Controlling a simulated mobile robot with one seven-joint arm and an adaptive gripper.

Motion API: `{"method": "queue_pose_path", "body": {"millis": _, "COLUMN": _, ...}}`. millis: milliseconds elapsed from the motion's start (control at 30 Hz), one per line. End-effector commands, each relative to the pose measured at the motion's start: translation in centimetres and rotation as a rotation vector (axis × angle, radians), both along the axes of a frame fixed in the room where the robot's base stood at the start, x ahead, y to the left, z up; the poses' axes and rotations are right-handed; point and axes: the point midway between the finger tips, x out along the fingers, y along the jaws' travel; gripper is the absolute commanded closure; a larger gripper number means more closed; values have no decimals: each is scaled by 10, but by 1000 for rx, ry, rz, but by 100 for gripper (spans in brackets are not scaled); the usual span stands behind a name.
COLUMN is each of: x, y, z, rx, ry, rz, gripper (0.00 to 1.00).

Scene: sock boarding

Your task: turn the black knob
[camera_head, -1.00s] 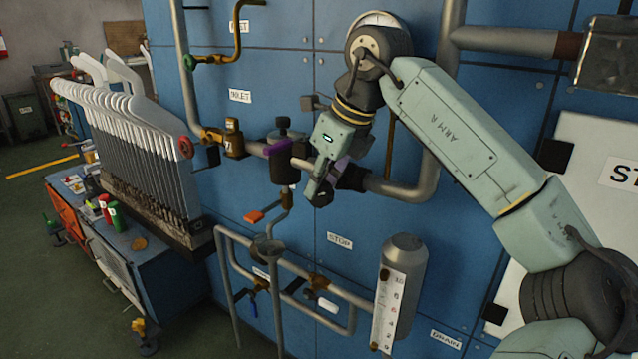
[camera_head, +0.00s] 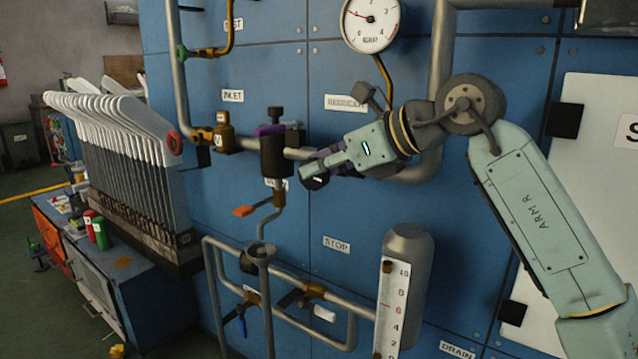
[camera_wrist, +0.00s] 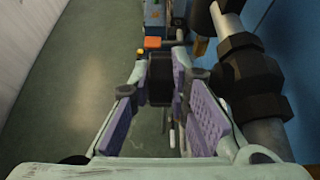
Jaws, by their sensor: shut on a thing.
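The black knob (camera_head: 316,182) sits in front of the grey pipe on the blue wall panel, with a small pale mark on its face. My gripper (camera_head: 310,174) is shut on it and points left along the panel in the head view. In the wrist view, my gripper (camera_wrist: 160,82) has its purple pads on both sides of the black knob (camera_wrist: 160,78). The pads and fingers hide part of the knob.
A gauge (camera_head: 371,22) is above, and a level cylinder (camera_head: 405,265) stands below right. A rack of white boards (camera_head: 125,130) is at left.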

Motion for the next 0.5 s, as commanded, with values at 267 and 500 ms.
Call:
{"method": "queue_pose_path", "body": {"millis": 267, "x": -1, "y": -1, "z": -2, "rx": 55, "ry": -40, "rz": 0, "gripper": 100}}
{"method": "queue_pose_path", "body": {"millis": 500, "x": -1, "y": -1, "z": -1, "rx": 61, "ry": -45, "rz": 0, "gripper": 100}}
